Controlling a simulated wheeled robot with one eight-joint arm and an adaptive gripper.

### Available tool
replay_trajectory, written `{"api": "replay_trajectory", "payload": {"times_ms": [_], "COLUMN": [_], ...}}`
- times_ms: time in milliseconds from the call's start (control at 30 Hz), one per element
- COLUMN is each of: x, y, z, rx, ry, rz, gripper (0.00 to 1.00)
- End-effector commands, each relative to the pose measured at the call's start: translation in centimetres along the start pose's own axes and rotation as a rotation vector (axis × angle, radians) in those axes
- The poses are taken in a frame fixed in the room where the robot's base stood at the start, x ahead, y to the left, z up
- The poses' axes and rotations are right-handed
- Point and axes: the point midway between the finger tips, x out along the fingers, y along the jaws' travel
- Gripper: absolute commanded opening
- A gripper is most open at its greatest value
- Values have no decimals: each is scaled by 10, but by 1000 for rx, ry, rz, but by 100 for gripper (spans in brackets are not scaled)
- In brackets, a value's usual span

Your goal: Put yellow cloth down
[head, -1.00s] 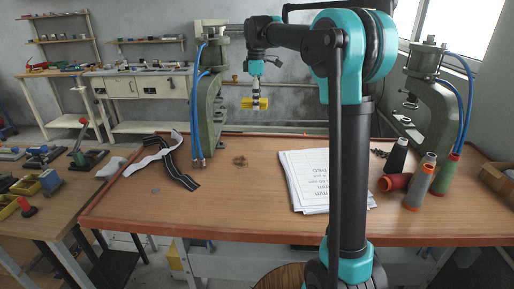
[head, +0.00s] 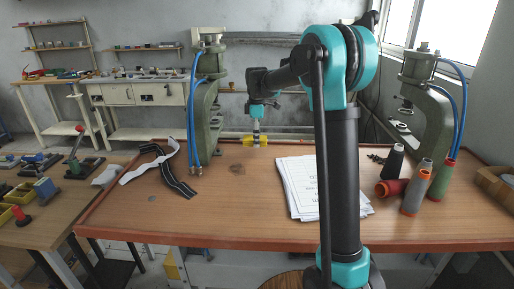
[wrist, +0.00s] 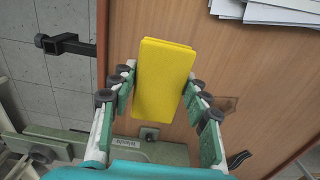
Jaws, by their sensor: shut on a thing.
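The yellow cloth (wrist: 163,80) is a folded, rectangular block between the fingers of my gripper (wrist: 160,100) in the wrist view. The gripper is shut on it, with a finger against each long side. In the head view the cloth (head: 255,140) hangs below my gripper (head: 256,132), near the back edge of the wooden table (head: 230,215). It appears to be close above the tabletop; I cannot tell whether it touches.
A green press (head: 207,110) with blue hoses stands left of the gripper, another (head: 430,105) at the right. A paper stack (head: 310,195) lies mid-table. The front-left tabletop is clear.

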Motion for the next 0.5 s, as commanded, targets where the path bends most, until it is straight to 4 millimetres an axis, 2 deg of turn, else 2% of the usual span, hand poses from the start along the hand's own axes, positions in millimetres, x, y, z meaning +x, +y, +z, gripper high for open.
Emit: {"api": "replay_trajectory", "payload": {"times_ms": [167,400,500], "x": [11,40,42], "y": [0,0,0], "z": [0,0,0], "rx": [0,0,0], "ry": [0,0,0], "rz": [0,0,0], "gripper": [19,19,19]}}
